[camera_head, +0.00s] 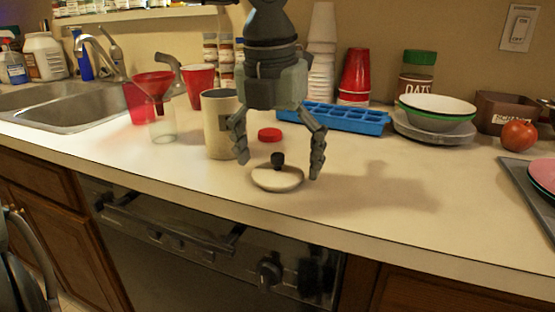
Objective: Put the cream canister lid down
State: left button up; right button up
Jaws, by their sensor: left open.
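The cream canister lid (277,180) is a round cream disc with a dark knob (278,159). It lies knob up on the counter near the front edge. My left gripper (279,169) points down above it with its fingers spread wide on either side of the lid, open and empty. The cream canister (221,135) stands upright just left of the gripper, its top uncovered and dark inside. The left finger is close to the canister's right side; I cannot tell if they touch. My right gripper is not in view.
A red cap (269,135) lies behind the lid. A blue ice tray (345,119), stacked bowls (437,112) and a tomato (518,135) are to the right. A red funnel (153,86) on a jar stands left, beside the sink (75,108).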

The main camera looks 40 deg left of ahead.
aim_at(273, 177)
pick_arm(q)
notch_tip(273, 177, up, 2)
notch_tip(273, 177, up, 10)
jog(key=s, duration=0.1)
jog(key=shift+s+d, duration=0.25)
jog(key=shift+s, duration=0.15)
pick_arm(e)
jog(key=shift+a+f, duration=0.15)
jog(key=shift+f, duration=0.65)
